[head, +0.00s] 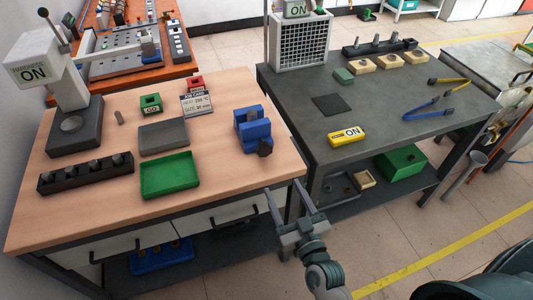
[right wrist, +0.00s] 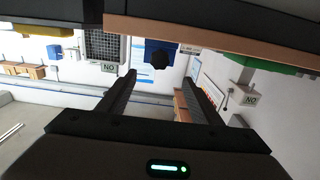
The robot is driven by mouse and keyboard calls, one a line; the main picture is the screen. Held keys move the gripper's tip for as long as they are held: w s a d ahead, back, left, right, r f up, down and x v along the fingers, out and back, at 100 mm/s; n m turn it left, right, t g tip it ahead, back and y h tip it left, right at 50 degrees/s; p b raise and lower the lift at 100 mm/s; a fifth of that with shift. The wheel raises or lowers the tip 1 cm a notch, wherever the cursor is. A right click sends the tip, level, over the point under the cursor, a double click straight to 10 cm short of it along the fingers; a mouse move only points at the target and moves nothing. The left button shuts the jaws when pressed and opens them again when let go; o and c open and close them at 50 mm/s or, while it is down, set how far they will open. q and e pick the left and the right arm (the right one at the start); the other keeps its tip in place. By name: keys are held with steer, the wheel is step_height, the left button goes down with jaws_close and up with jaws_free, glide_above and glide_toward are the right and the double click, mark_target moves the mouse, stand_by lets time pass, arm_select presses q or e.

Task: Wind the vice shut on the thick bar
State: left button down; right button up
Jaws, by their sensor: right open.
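I cannot tell whether a bar sits between the jaws. A small brownish bar (head: 118,117) stands on the bench to the left. My right gripper (head: 282,185) is open and empty, in front of the bench's right front corner, apart from the vice. My left gripper is out of view.
A green tray (head: 170,187), a grey plate (head: 164,136) and a black rack (head: 86,172) lie on the wooden bench (head: 225,195).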

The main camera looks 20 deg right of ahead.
mark_target(265, 153)
steer(key=w+p, duration=0.1)
steer(key=w, duration=0.4)
steer(key=w+p, duration=0.1)
steer(key=w, duration=0.4)
steer(key=w+p, duration=0.1)
steer(key=w, duration=0.4)
steer(key=shift+a, duration=0.25)
steer(key=c, duration=1.1)
